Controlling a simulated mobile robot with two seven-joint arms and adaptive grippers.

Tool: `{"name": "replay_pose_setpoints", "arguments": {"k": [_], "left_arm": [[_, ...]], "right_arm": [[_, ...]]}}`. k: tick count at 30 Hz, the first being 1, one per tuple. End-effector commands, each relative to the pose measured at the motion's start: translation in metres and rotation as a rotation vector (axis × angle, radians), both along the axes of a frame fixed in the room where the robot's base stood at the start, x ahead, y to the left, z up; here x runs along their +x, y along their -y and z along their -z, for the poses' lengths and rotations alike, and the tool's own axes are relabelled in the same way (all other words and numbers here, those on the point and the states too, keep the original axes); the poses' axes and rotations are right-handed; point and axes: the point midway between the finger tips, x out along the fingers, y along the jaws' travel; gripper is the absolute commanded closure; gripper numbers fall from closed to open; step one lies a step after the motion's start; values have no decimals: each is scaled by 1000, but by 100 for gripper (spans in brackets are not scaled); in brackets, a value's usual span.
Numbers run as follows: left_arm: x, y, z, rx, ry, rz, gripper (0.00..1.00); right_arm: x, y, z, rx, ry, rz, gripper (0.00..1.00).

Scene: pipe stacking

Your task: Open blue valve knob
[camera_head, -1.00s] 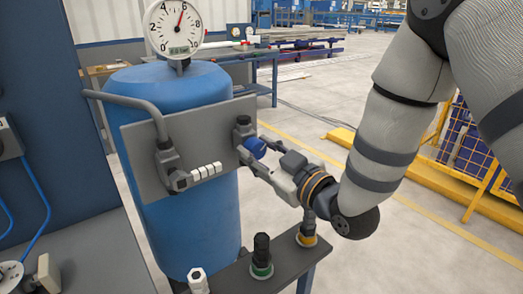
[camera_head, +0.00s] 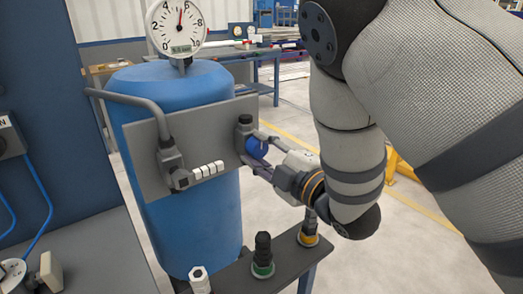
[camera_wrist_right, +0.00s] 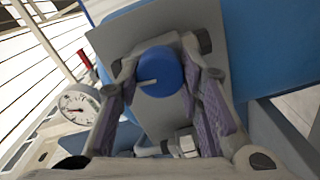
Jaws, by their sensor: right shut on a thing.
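The blue valve knob (camera_head: 256,148) is on the right side of the grey plate (camera_head: 150,150) fixed to the front of the blue tank (camera_head: 195,230). In the right wrist view the knob (camera_wrist_right: 160,72) is round, with a pale pointer line running to its left. My right gripper (camera_head: 259,157) reaches in from the right, its fingers on either side of the knob. In the right wrist view my right gripper (camera_wrist_right: 158,80) is shut on the knob. My left gripper is not in view.
A round pressure gauge (camera_head: 177,26) stands on top of the tank. A grey pipe (camera_head: 130,101) bends down to a fitting on the plate's left. Below, a dark bench (camera_head: 262,270) carries a green-ringed fitting (camera_head: 263,252) and a yellow-ringed fitting (camera_head: 308,232).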

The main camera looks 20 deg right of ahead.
Motion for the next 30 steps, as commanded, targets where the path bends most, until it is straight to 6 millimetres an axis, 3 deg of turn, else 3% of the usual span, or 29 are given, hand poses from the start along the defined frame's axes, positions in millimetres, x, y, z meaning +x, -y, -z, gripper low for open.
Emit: {"name": "replay_pose_setpoints", "arguments": {"k": [9, 25, 26, 28, 30], "left_arm": [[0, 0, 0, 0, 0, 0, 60], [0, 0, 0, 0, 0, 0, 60], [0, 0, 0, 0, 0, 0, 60], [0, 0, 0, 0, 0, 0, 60], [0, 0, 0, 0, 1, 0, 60]], "right_arm": [[1, 0, -1, -93, 38, 1, 94], [1, 1, -2, -109, 45, 3, 94], [1, 1, -2, -109, 45, 3, 60], [1, 1, -2, -108, 44, 3, 46], [1, 1, -1, -108, 43, 2, 46]]}}
